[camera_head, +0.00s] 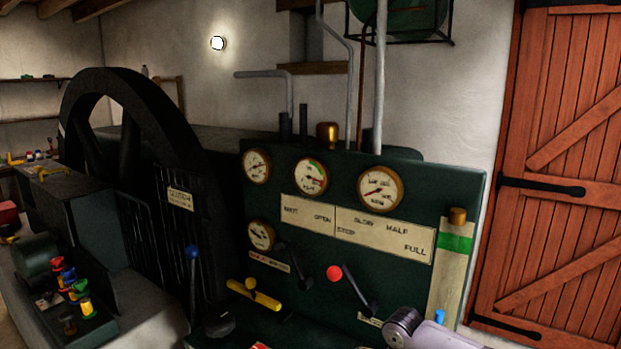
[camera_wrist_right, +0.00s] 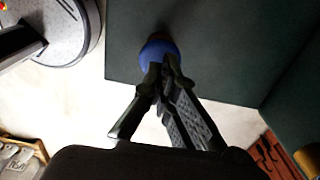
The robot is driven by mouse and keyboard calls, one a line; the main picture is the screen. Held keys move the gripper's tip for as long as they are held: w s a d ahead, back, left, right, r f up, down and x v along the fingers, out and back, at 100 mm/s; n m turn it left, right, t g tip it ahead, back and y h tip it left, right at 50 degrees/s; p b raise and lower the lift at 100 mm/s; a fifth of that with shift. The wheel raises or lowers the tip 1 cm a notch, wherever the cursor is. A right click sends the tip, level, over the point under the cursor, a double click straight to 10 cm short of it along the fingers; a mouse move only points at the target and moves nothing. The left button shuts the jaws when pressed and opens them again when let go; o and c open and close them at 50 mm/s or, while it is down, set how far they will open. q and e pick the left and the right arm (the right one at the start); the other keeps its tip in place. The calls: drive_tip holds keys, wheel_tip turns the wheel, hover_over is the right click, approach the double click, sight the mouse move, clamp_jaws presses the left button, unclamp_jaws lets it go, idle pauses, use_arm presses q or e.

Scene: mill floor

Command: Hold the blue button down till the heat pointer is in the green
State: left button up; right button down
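A round blue button (camera_wrist_right: 158,50) shows in the right wrist view against a dark green surface. The tips of my right gripper (camera_wrist_right: 160,76) are together and overlap the button's near edge; I cannot tell whether it is pressed in. In the head view a small blue thing (camera_head: 440,316) shows beside my right arm at the bottom right; the gripper's fingers are not visible there. A round gauge (camera_head: 311,177) with a green arc at the top and red at the right is on the green panel. Its pointer seems to lie right, outside the green, but is small. My left gripper is not in view.
A black flywheel (camera_head: 130,80) stands at left. A red wooden door (camera_head: 575,150) is at right.

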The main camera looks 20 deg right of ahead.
drive_tip(key=shift+f, duration=0.2)
drive_tip(key=shift+f+b, duration=1.45)
drive_tip(key=shift+f, duration=0.1)
drive_tip(key=shift+r, duration=0.1)
idle(6.2)
